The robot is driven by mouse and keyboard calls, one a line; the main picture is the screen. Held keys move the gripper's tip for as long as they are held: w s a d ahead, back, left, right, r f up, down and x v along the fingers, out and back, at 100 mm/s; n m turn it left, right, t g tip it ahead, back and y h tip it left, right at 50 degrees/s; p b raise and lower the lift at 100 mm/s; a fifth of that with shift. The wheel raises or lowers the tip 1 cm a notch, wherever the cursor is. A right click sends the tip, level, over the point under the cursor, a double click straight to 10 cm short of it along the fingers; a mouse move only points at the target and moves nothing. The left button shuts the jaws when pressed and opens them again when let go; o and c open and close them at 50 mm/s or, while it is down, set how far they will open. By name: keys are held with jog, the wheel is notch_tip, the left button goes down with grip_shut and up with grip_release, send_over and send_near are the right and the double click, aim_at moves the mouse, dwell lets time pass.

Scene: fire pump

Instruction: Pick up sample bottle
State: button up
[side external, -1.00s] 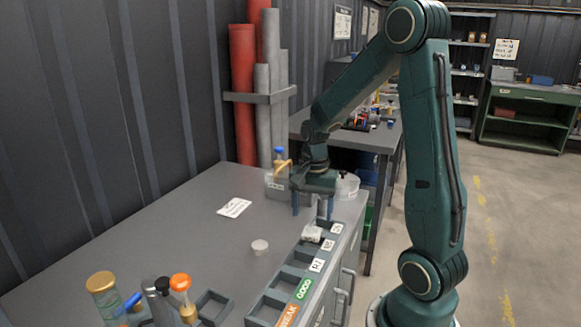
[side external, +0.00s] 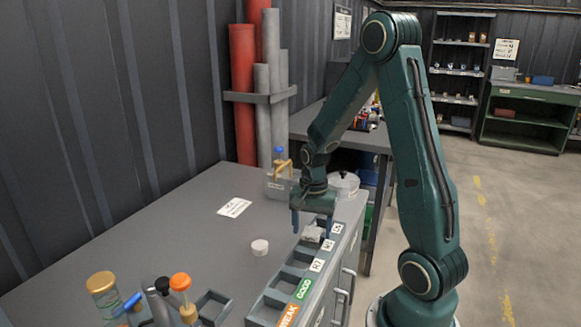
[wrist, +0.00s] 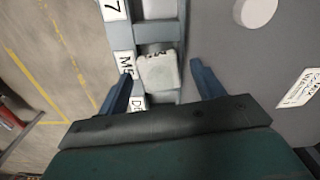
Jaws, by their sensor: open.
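My gripper (side external: 312,228) is open and empty, pointing down over the grey row of labelled compartments (side external: 268,297). A whitish, rounded block-like object (side external: 313,235) lies in one compartment, below and between my fingers. In the wrist view, the same pale object (wrist: 157,70) sits between my two blue fingers (wrist: 161,75), with a gap on each side. I cannot tell whether it is the sample bottle. Capped containers also stand at the front left: one with a gold lid (side external: 101,282) and one with an orange cap (side external: 180,282).
A round white disc (side external: 260,247) and a paper card (side external: 234,208) lie on the grey bench (side external: 180,240). A clear box (side external: 278,187) and a white tub (side external: 343,185) stand behind my gripper. An empty square tray (side external: 213,306) is at the front.

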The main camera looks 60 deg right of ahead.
dwell(0.4)
jog(key=c, duration=1.1)
jog(key=shift+o, duration=0.2)
jog(key=shift+r, duration=0.1)
notch_tip(320, 180, up, 20)
dwell(0.5)
